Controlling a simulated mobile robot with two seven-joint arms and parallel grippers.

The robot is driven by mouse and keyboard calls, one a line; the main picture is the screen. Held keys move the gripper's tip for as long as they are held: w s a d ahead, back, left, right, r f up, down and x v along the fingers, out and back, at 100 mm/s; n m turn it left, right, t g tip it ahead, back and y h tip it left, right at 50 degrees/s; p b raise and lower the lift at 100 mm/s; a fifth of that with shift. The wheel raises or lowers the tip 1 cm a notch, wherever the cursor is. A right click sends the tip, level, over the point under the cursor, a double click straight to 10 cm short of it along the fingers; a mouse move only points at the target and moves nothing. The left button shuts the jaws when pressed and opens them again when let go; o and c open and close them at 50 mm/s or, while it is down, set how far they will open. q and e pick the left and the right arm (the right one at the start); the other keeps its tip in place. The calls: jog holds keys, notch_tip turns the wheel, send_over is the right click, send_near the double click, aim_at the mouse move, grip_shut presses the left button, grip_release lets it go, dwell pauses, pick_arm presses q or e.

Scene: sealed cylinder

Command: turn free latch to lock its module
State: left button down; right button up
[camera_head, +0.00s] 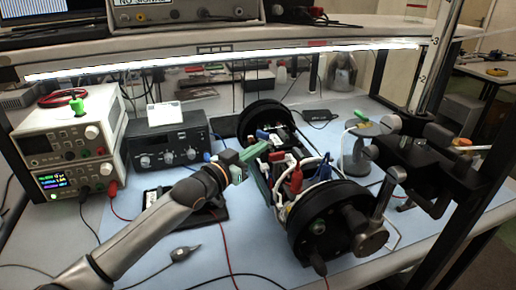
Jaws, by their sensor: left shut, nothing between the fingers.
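The cylinder lies on the blue mat with its frame open. A black round end plate (330,222) faces me and another (262,112) is at the back. I cannot tell which part is the free latch. My left gripper (262,149) has green fingers. It is shut and empty at the left side of the cylinder, beside the modules. Whether its fingertips touch anything is unclear. My right gripper is not in view.
Stacked power supplies (68,150) and a dark instrument (167,142) stand at the left. A metal lever (380,215) stands by the near end plate. A black clamp-like fixture (420,165) is at the right.

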pick_arm(q)
jog(key=shift+w+d, duration=0.1)
dwell(0.3)
jog(key=shift+d+r+p, duration=0.15)
jog(key=shift+d+p, duration=0.3)
jog(key=shift+p, duration=0.2)
jog(key=shift+d, duration=0.1)
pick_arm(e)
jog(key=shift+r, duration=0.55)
